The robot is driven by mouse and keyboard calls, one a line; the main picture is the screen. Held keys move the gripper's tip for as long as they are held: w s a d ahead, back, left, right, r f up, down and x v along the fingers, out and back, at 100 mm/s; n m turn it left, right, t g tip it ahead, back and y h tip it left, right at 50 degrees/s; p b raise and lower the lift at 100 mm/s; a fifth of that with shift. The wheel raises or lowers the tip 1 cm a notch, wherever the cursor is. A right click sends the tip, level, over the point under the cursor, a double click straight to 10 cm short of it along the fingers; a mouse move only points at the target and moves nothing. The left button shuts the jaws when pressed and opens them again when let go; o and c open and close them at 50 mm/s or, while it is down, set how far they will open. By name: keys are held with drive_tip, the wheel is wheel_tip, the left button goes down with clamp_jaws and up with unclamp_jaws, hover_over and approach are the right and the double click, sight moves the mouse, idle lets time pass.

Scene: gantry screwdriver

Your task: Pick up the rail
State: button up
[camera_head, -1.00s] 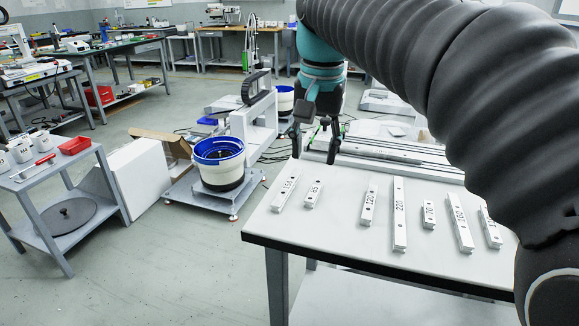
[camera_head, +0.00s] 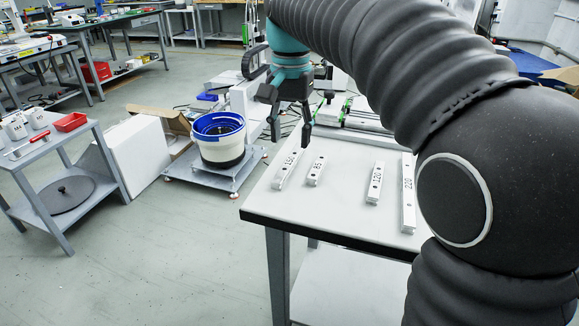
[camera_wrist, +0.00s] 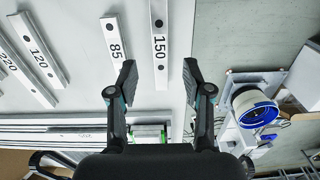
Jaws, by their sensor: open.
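Several pale metal rails lie apart on the white table (camera_head: 330,216). In the head view they are the rail marked 150 (camera_head: 287,168), the 85 rail (camera_head: 316,171), the 120 rail (camera_head: 375,183) and the 220 rail (camera_head: 408,192). My gripper (camera_head: 291,139) is open and empty above the far end of the 150 rail. In the wrist view, the 150 rail (camera_wrist: 159,40) points in between the open fingers of my gripper (camera_wrist: 158,80). The 85 rail (camera_wrist: 113,37) is just left of it, with the 120 rail (camera_wrist: 37,55) farther left. My arm hides the table's right side.
A bowl feeder with a blue rim (camera_head: 219,140) stands left of the table. A grey cart (camera_head: 65,190) with a red tray is at far left.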

sight(290, 161)
drive_tip(key=shift+s+a+f+b, duration=0.1)
drive_tip(key=shift+f+b, duration=0.15)
drive_tip(key=shift+f, duration=1.1)
drive_tip(key=shift+s+f+b, duration=0.1)
drive_tip(key=shift+f+b, duration=0.15)
drive_tip(key=shift+f, duration=1.1)
clamp_jaws()
